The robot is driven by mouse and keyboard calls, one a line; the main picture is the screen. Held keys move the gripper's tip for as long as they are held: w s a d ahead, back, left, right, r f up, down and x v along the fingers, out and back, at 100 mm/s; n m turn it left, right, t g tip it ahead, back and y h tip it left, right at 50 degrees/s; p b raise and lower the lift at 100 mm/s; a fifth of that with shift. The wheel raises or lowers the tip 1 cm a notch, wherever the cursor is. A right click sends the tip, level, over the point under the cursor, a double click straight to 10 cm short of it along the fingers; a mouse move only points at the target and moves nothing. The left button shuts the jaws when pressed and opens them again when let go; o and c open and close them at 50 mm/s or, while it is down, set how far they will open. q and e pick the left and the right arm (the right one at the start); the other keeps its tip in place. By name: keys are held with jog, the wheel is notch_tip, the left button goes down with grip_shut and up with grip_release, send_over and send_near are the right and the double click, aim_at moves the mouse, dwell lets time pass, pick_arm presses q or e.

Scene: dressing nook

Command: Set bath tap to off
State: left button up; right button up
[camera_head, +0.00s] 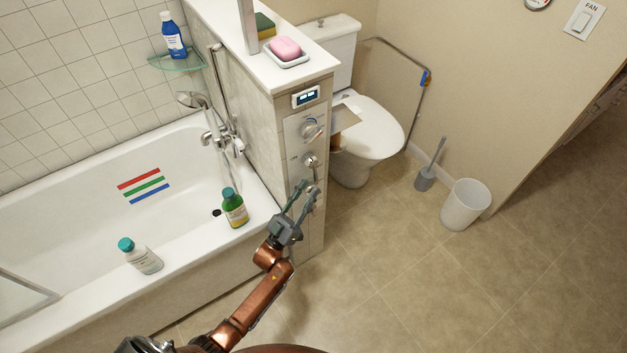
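A chrome mixer tap (222,140) with a hand shower sits on the wall at the bath's (75,232) right end. On the end panel of the half wall are a small display (305,97), a round upper knob (310,130) and a chrome lower knob (311,161). I cannot tell which control is the bath tap or how it is set. My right gripper is out of view.
Pink soap (285,48) lies in a dish on the half wall. The toilet (371,130), brush (426,177) and bin (465,205) are to the right. The floor in front is clear.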

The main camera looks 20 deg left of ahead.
pick_arm(q)
jog(key=v, duration=0.6)
jog(key=shift+s+f, duration=0.25)
jog(key=shift+s, duration=0.05)
jog(key=shift+a, duration=0.1)
